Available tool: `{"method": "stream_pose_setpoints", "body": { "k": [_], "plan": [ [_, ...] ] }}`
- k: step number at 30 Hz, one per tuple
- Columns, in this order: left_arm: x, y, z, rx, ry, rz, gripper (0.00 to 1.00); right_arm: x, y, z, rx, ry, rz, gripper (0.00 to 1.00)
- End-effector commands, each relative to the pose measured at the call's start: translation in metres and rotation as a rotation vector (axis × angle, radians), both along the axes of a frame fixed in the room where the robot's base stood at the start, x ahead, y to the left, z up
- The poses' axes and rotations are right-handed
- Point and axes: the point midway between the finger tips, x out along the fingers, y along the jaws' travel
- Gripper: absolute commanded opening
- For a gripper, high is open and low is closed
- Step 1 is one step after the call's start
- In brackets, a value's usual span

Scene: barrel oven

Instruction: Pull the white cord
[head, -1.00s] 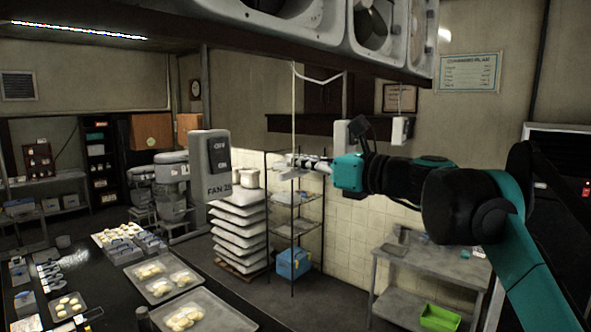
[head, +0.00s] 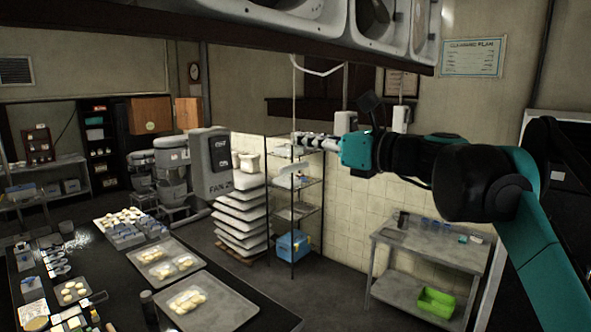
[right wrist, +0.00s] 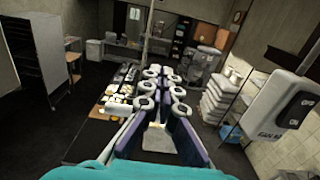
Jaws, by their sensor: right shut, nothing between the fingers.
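The white cord (head: 294,98) hangs thin and straight from under the overhead ledge in the head view. Its lower part runs down to my right gripper (head: 302,141). The gripper's fingertips are close to the cord, and I cannot tell if they touch it. A pale blob (head: 292,169) shows just below the fingers; I cannot tell if it is the cord's end. In the right wrist view the gripper (right wrist: 162,85) has its fingers close together, with nothing seen held between them. My left gripper is not in view.
A wire shelf (head: 308,210) stands behind the gripper. A dark table with dough trays (head: 235,310) is at lower left. Fans (head: 375,20) are overhead.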

Motion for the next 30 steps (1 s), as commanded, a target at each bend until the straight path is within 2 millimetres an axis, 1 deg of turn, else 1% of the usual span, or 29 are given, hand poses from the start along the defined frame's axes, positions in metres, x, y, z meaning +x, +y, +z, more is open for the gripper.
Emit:
{"method": "stream_pose_setpoints", "body": {
  "k": [3, 19, 24, 30],
  "plan": [
    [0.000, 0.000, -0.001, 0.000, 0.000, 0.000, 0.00, -0.008, -0.011, 0.000, 0.000, 0.000, -0.003, 0.00],
    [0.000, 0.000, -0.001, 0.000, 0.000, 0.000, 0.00, -0.040, -0.056, 0.000, 0.000, 0.000, -0.003, 0.00],
    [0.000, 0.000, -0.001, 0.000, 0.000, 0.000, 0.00, -0.045, -0.061, 0.000, 0.000, 0.000, -0.001, 0.00],
    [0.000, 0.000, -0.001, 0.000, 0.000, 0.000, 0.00, -0.045, -0.061, 0.000, 0.000, 0.000, 0.000, 0.00]
  ]
}}
